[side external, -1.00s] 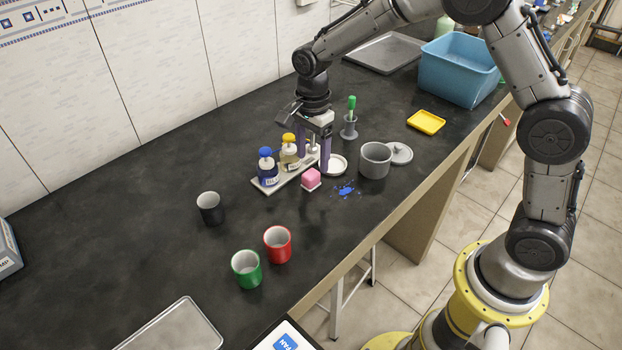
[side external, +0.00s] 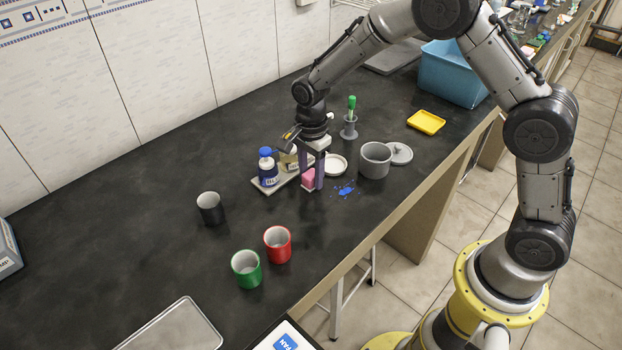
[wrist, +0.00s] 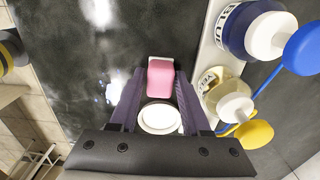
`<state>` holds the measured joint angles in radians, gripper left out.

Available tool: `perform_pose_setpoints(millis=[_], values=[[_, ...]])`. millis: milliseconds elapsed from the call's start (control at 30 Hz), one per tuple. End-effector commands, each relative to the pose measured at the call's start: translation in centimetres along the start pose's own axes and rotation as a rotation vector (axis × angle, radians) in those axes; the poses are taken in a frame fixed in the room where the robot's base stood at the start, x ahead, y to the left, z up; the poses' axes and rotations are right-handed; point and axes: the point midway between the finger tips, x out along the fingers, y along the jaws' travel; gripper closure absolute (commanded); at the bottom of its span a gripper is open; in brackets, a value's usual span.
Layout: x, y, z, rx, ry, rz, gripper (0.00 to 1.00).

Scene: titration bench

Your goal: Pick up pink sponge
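The pink sponge (side external: 308,177) is a small block on a white base on the dark bench, in front of the bottle tray. My gripper (side external: 312,178) is low over the bench at the sponge, and one finger hides part of it in the side view. In the wrist view the sponge (wrist: 160,78) lies at the tips of my two purple fingers (wrist: 160,88), which stand apart on either side of it. The gripper is open. I cannot tell whether either finger touches the sponge.
A blue-capped bottle (side external: 267,167) and a yellow-capped bottle (wrist: 232,107) stand on a pale tray right beside the gripper. A white dish (side external: 336,164), grey pot (side external: 375,161) and blue spill (side external: 344,191) lie to the right. Red (side external: 278,246) and green (side external: 246,269) cups stand nearer.

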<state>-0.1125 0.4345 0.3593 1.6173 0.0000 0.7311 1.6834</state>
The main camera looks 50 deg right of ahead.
Motion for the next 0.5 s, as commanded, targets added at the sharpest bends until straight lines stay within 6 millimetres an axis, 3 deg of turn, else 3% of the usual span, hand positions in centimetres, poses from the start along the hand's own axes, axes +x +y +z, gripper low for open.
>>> perform_pose_setpoints(millis=[33,233,500], values=[[-0.02,-0.01,0.00,0.000,0.000,0.000,0.64],[-0.04,-0.01,0.00,0.000,0.000,-0.001,0.99],[-0.05,-0.02,0.00,0.000,0.000,-0.001,1.00]])
